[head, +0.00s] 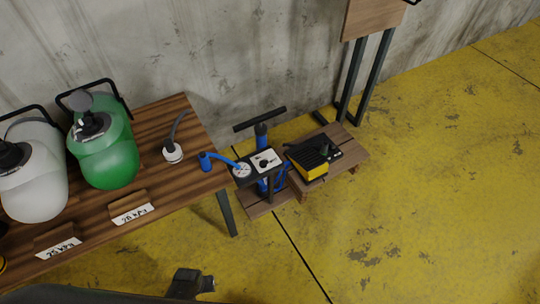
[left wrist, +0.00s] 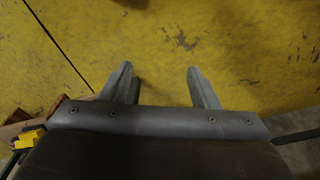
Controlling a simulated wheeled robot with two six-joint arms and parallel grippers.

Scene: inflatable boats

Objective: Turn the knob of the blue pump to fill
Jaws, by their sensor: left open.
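The blue pump (head: 262,186) stands at the table's right end, on a low wooden step, with a black T-handle (head: 260,119) on top. A white panel with a small black knob (head: 264,162) faces up at its side, beside a round white gauge (head: 242,170). The knob's pointer setting is too small to read. My left gripper (head: 190,284) is at the bottom of the head view, well short of the pump. In the left wrist view its two fingers (left wrist: 160,82) are apart with only yellow floor between them. My right gripper is in neither view.
A wooden table (head: 190,187) at left holds a green tank (head: 108,160), a white tank (head: 35,185), label cards and a hose fitting (head: 172,152). A yellow-black box (head: 308,163) sits right beside the pump. Yellow floor (head: 420,200) is clear at right.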

